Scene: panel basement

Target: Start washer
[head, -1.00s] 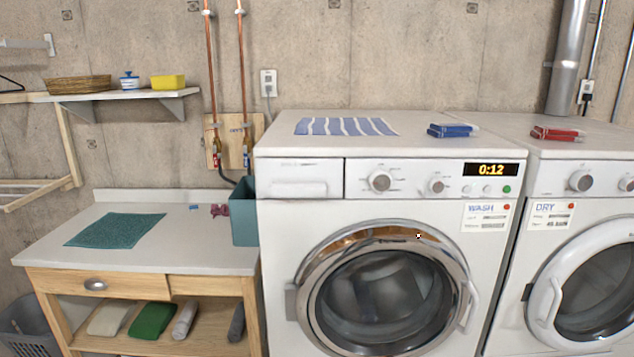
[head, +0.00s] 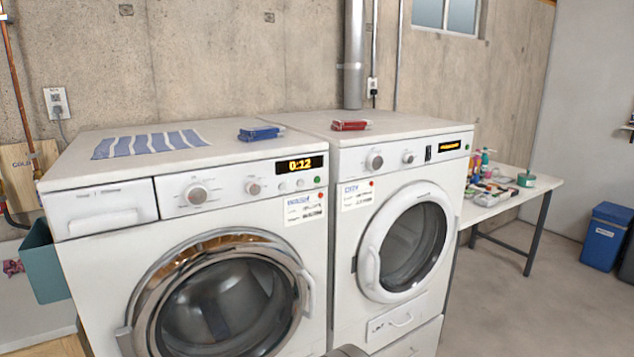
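The washer (head: 110,235) is the white front-loader at the left in the head view, with a "WASH" label (head: 305,209) on its front. Its round door (head: 222,305) with a metal rim looks shut, and the frame cuts off its lower part. The display (head: 300,165) reads 0:12 in orange. Below the display are small pale buttons and a green button (head: 317,180) at the right end. Two round knobs, a larger one (head: 196,194) and a smaller one (head: 253,188), sit left of the display.
A white dryer (head: 345,250) stands right beside the washer. A striped cloth (head: 150,144), a blue item (head: 261,133) and a red item (head: 350,125) lie on top. A cluttered table (head: 500,203) and blue bin (head: 604,235) are at right, with open floor in front.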

